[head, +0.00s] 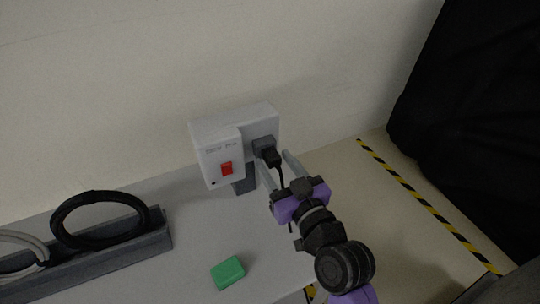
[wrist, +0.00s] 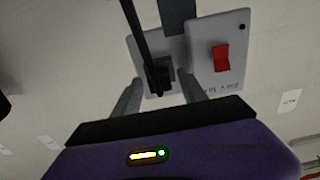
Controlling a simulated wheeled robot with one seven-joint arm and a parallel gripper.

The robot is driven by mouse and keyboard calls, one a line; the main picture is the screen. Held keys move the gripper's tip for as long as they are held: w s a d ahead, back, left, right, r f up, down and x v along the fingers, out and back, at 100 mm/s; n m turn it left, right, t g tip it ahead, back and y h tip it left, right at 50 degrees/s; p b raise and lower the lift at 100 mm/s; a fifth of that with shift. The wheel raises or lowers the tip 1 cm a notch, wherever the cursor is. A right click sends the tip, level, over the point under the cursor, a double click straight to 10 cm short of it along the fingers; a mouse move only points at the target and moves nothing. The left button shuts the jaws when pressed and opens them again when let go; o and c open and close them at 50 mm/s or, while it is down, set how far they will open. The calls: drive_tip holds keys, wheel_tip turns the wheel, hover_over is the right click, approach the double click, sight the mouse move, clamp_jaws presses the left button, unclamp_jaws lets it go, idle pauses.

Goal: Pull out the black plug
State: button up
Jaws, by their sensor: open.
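The black plug (head: 270,156) sits in the dark socket on the right part of a white wall box (head: 217,152). A black cord runs down from it towards my gripper. In the wrist view the plug (wrist: 158,76) shows between my two finger tips, with the cord crossing upward. My gripper (head: 279,160) is open, one finger on each side of the plug. I cannot tell whether either finger touches it. The wrist view also shows the open fingers (wrist: 160,88).
A red switch (head: 226,168) is on the box, left of the plug. A green block (head: 228,272) lies on the white surface below. A grey trough (head: 110,246) with a coiled black cable (head: 72,237) stands at left. A black cover (head: 470,110) hangs at right, beyond striped tape (head: 425,204).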

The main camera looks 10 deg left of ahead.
drive_tip(key=shift+w+a, duration=0.4)
drive_tip(key=shift+w, duration=0.15)
drive_tip(key=shift+b, duration=0.3)
drive_tip(key=shift+c, duration=0.4)
idle(0.7)
clamp_jaws()
idle(1.1)
drive_tip(key=shift+s+d, duration=0.1)
drive_tip(key=shift+b+v, duration=0.5)
drive_tip(key=shift+v, duration=2.4)
